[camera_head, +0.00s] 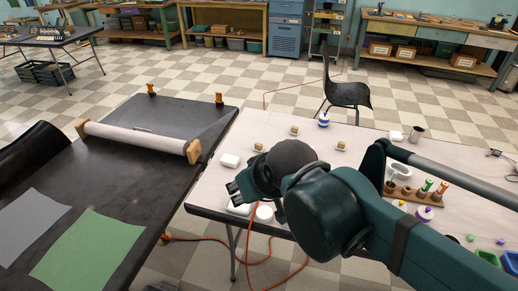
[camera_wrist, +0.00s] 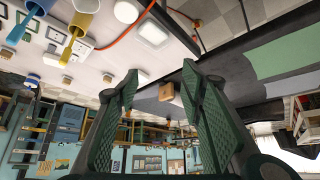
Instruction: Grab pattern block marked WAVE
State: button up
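Several small tan blocks sit apart on the white table (camera_head: 215,190) in the head view. One block (camera_head: 258,147) is just beyond my gripper, another block (camera_head: 294,130) is farther back, and a third block (camera_head: 341,146) is to the right. No WAVE mark is readable on any of them. My gripper (camera_head: 236,188) is over the table's front left part, partly hidden by my arm. In the wrist view my gripper (camera_wrist: 161,78) is open, with two green ribbed fingers apart.
A wooden rack (camera_head: 405,192) with coloured tubes stands at right. A blue-and-white item (camera_head: 323,119) and a dark cup (camera_head: 417,133) are at the back. A black table (camera_head: 120,195) with a roller adjoins on the left.

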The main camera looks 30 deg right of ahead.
jog(key=shift+w, duration=0.1)
jog(key=m+g+h+p, duration=0.4)
jog(key=m+g+p, duration=0.1)
jog(key=m+p, duration=0.5)
send_over(259, 147)
jog(key=s+a+b, duration=0.1)
jog(key=a, duration=0.1)
notch_tip(259, 147, down, 14)
jog(key=m, duration=0.1)
jog(key=shift+s+a, duration=0.1)
jog(key=shift+b+x, duration=0.3)
jog(key=shift+x, duration=0.9)
